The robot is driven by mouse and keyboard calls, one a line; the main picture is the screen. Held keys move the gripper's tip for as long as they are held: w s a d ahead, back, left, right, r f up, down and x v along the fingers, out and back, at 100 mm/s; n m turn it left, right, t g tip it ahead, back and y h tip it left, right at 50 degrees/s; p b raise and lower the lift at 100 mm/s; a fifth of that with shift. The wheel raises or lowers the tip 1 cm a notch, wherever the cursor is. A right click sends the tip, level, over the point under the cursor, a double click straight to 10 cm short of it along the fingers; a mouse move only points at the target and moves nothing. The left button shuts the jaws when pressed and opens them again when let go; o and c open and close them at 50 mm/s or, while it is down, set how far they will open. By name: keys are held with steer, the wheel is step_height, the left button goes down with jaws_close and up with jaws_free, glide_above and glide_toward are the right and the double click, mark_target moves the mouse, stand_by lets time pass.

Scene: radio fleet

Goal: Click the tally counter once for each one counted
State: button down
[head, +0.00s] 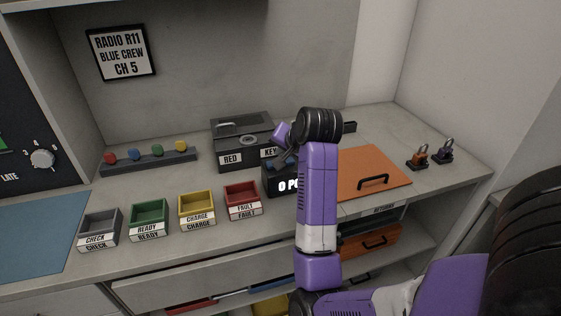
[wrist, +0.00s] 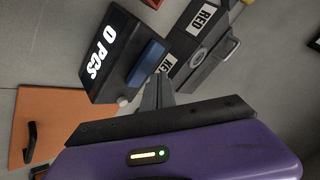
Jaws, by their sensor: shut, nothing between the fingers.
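The tally counter (head: 281,184) is a black box whose white display reads 0 PCS; my arm hides its right part in the head view. In the wrist view the counter (wrist: 113,62) shows a blue bar-shaped key (wrist: 147,62) on top and a small pale knob at its side. My gripper (wrist: 157,88) is shut and empty, its fingertips close to the blue key. I cannot tell from these views whether they touch it.
A dark key box (head: 232,153) labelled RED stands behind the counter. Small grey, green, yellow and red trays line the bench to the left. An orange panel (head: 371,168) with a black handle lies to the right, with two padlocks (head: 430,154) beyond.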

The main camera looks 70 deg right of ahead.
stand_by(0.3)
steer(key=shift+f, duration=0.4)
steer(key=shift+f, duration=0.55)
stand_by(0.7)
steer(key=shift+r, duration=0.15)
steer(key=shift+r+p, duration=0.8)
steer(key=shift+r, duration=0.05)
step_height(320, 180, up, 5)
steer(key=p, duration=0.5)
stand_by(2.5)
